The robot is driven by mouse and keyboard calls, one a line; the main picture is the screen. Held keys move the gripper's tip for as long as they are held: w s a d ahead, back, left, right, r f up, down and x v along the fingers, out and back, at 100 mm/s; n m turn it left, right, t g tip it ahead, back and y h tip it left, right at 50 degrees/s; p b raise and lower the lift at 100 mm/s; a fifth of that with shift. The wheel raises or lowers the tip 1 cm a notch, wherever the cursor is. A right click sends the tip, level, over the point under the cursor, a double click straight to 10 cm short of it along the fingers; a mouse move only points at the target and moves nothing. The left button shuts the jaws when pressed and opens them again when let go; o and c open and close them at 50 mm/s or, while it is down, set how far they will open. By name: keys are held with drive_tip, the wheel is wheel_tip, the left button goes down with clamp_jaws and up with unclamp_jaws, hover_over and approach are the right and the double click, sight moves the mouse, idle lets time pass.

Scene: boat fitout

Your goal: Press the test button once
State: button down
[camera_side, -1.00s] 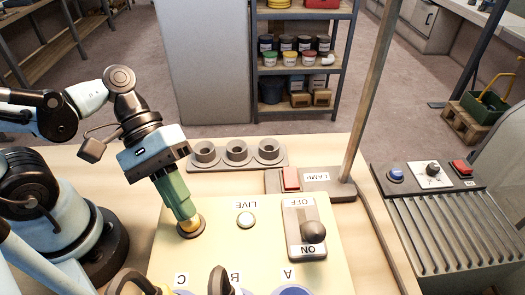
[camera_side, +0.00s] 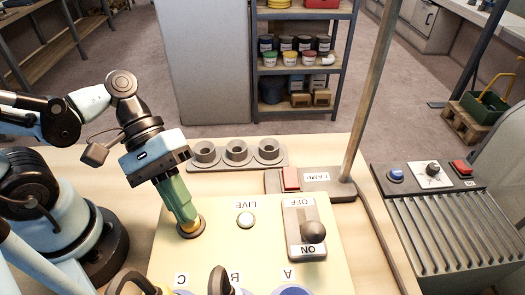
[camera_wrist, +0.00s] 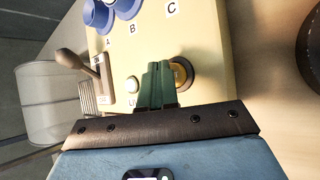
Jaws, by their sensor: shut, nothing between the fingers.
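The test button (camera_wrist: 180,75) is a yellow round button in a dark ring on the cream panel (camera_side: 265,262). In the side view its dark ring (camera_side: 201,231) shows around my fingertips. My gripper (camera_side: 188,222) has green fingers, is shut and empty, and points down with its tips at the button. In the wrist view my gripper (camera_wrist: 158,68) partly covers the button. I cannot tell how far the button is pushed in. The round LIVE lamp (camera_side: 246,220) beside it looks whitish and pale.
A switch lever (camera_side: 313,232) marked OFF and ON stands right of the LIVE lamp. Blue sockets (camera_side: 293,291) A, B and C and dark plugs (camera_side: 219,280) are at the near edge. A lamp base with a red switch (camera_side: 291,179), a post and a three-cup holder (camera_side: 236,152) stand behind.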

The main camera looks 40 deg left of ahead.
drive_tip(key=shift+f, duration=0.15)
idle(0.4)
drive_tip(key=shift+r, duration=0.9)
drive_tip(key=shift+r, duration=2.55)
drive_tip(key=w+a+f+m+t+y, duration=0.3)
drive_tip(key=w+a+m+t+y, duration=0.4)
drive_tip(key=w+a, duration=0.6)
drive_tip(key=shift+w+a+t+y, duration=0.2)
drive_tip(key=shift+a+t+y, duration=0.2)
drive_tip(key=shift+t+y, duration=0.5)
